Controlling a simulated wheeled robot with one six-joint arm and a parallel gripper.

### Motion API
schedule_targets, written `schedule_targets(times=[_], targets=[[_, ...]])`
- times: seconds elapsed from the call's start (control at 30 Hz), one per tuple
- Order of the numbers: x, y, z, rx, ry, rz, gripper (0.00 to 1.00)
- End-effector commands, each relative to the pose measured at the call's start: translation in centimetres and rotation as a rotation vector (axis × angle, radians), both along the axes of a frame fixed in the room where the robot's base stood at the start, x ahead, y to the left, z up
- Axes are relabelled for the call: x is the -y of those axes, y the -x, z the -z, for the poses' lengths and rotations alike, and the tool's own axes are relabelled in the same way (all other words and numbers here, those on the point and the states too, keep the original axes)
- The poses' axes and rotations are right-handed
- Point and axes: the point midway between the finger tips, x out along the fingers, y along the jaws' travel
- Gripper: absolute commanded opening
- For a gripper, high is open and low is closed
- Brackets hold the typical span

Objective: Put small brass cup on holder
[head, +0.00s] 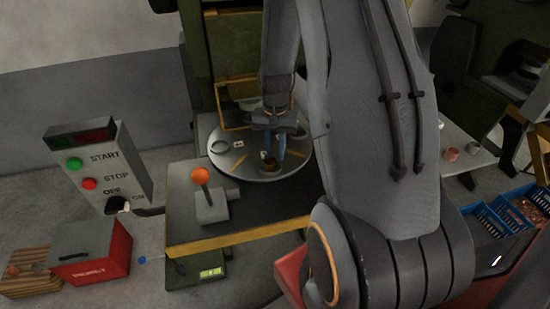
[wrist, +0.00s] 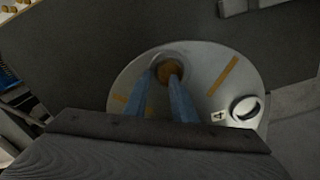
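A small brass cup (head: 268,163) is on the round grey disc (head: 240,170), near its front edge in the head view. In the wrist view the cup (wrist: 169,71) shows as a brown round shape inside a pale ring, just beyond my fingertips. My gripper (head: 273,152) points down over the disc with its two blue fingers apart. In the wrist view my gripper (wrist: 163,77) has a gap between its fingers, and the right fingertip overlaps the cup's lower edge. I cannot tell whether a finger touches the cup. Which part is the holder is unclear.
A START/STOP control box (head: 97,165) and a red box (head: 91,256) are left. A white table (head: 458,150) with small cups and blue bins (head: 487,222) are right.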

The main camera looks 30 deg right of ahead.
Motion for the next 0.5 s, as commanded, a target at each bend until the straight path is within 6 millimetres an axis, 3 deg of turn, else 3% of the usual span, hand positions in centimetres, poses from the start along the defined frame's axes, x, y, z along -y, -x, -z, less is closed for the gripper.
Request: schedule_targets(times=[0.3,0.5], targets=[[0.1,-0.2,-5.7,0.005,0.002,0.000,0.24],[0.0,-0.1,-8.0,0.002,0.001,0.000,0.24]])
